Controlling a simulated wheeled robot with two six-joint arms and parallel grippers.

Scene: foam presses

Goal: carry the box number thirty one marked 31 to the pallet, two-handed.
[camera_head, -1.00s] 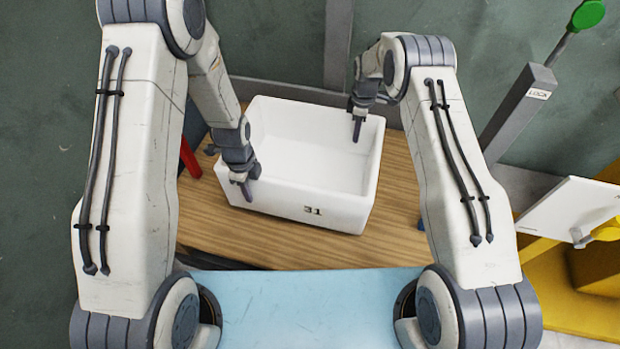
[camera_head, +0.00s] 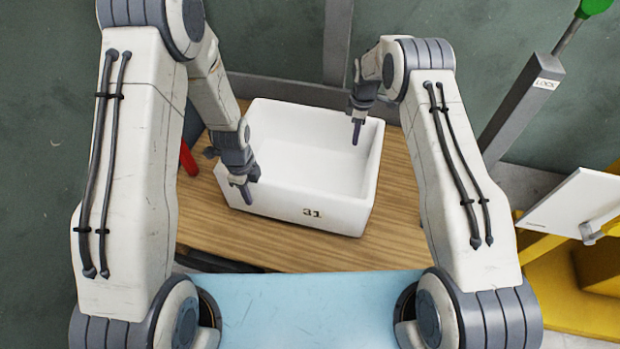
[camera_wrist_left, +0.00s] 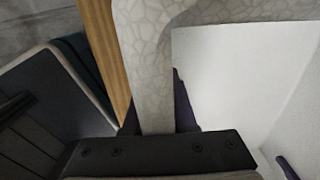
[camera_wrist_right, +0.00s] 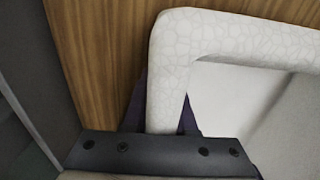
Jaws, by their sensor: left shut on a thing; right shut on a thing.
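The white open-topped box marked 31 (camera_head: 330,216) is in the middle of the head view, above or on a wooden surface; I cannot tell if it touches. It looks empty inside. My left gripper (camera_head: 243,180) is shut on the box's left wall, and the wall (camera_wrist_left: 150,80) runs between its fingers in the left wrist view. My right gripper (camera_head: 357,125) is shut on the right wall near the far corner, and that wall (camera_wrist_right: 168,95) sits between its fingers in the right wrist view. No pallet can be made out for certain.
A wooden tabletop (camera_head: 400,225) lies under the box. A light blue surface (camera_head: 310,305) is nearest me. At the right stand a grey post labelled LOCK (camera_head: 520,108), a white panel (camera_head: 575,205) and a yellow frame (camera_head: 560,285). A red part (camera_head: 188,158) shows at the left.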

